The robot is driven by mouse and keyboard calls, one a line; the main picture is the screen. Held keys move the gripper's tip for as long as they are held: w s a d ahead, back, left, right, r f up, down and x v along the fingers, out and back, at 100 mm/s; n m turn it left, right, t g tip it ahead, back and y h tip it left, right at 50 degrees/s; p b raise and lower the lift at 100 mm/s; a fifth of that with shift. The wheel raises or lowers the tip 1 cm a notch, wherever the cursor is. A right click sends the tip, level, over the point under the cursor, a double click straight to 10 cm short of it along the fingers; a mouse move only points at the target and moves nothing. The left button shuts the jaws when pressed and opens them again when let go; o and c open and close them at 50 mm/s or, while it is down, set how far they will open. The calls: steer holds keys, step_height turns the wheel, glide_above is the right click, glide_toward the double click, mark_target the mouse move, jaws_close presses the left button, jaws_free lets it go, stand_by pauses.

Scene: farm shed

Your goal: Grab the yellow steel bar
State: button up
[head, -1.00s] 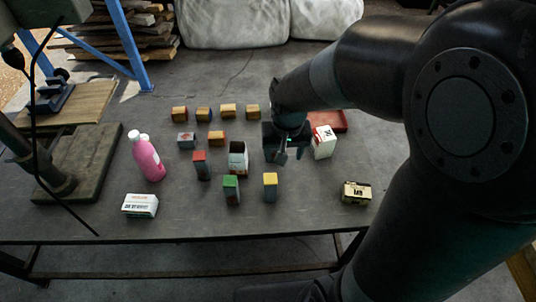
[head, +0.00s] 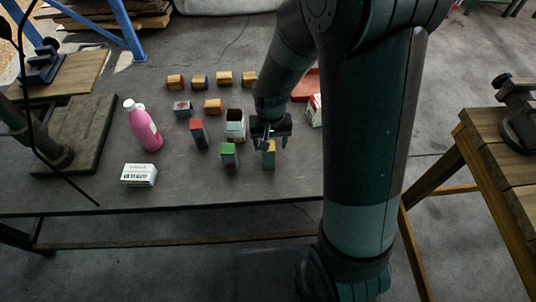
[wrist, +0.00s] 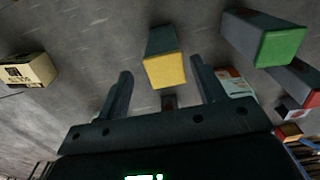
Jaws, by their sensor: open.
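The yellow steel bar, a grey block with a yellow top (head: 268,158), stands upright on the table near its front edge, partly hidden by my gripper in the head view. My gripper (head: 270,143) is open and empty, just above and behind the bar. In the wrist view the yellow-topped bar (wrist: 165,68) lies ahead of the gap between my two spread fingers (wrist: 160,88). The fingers do not appear to touch it.
A green-topped bar (head: 229,155) stands close to the left, with a red-topped bar (head: 199,134) beyond it. A pink bottle (head: 144,128) and white carton (head: 139,175) stand further left. Several wooden blocks (head: 213,106) sit behind.

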mark_target(268, 155)
steer(key=f, duration=0.3)
steer(key=shift+s+a+f, duration=0.1)
steer(key=shift+a+f, duration=0.1)
steer(key=shift+a, duration=0.1)
steer(key=shift+f, duration=0.7)
steer(key=shift+c, duration=0.4)
steer(key=c, duration=1.2)
steer(key=shift+o, duration=0.2)
